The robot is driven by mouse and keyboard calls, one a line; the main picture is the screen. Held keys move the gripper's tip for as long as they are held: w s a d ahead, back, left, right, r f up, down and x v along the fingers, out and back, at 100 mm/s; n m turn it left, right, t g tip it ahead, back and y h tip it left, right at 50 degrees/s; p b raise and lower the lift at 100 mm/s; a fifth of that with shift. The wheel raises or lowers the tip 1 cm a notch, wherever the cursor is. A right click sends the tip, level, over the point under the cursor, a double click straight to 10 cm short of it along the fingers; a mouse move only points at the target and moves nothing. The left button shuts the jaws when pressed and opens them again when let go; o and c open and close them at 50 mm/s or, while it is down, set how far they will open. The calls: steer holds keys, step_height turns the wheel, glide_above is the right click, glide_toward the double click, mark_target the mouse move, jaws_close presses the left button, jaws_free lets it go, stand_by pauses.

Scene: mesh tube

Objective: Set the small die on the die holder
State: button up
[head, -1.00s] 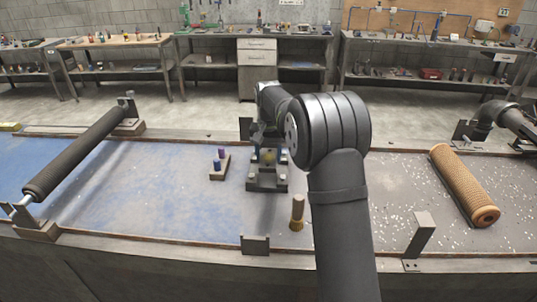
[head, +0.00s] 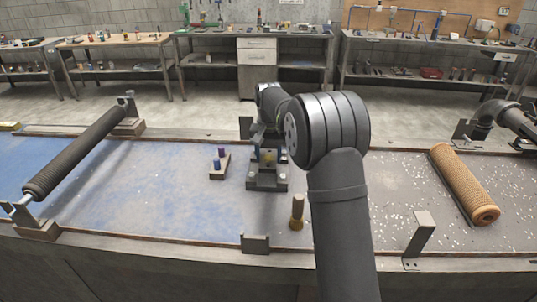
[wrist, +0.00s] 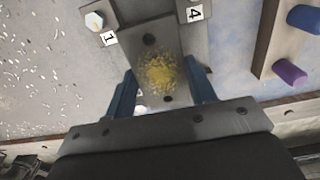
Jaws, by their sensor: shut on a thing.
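In the wrist view a grey metal block (wrist: 150,22) with dark holes and a speckled yellow patch lies between the two blue fingers of my gripper (wrist: 161,70). The gripper is shut on this block, which I take as the small die. Beyond it are grey plates with a bolt and labels reading 1 and 4, parts of the die holder (wrist: 200,45). In the head view the dark die holder (head: 267,184) stands mid-table, with my gripper (head: 266,143) over its rear part. I cannot tell whether the block touches the holder; the arm hides part of it.
A small rack (head: 217,174) with purple and blue pegs stands left of the holder. A dark roller (head: 75,155) is at left, a tan mesh tube (head: 465,185) at right.

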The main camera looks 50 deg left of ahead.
steer(key=shift+f, duration=1.45)
stand_by(1.1)
steer(key=o, duration=1.5)
steer(key=shift+f, duration=0.1)
step_height(320, 180, up, 18)
steer(key=shift+f, duration=0.2)
steer(key=shift+f, duration=0.1)
step_height(320, 180, down, 17)
steer(key=shift+f, duration=0.15)
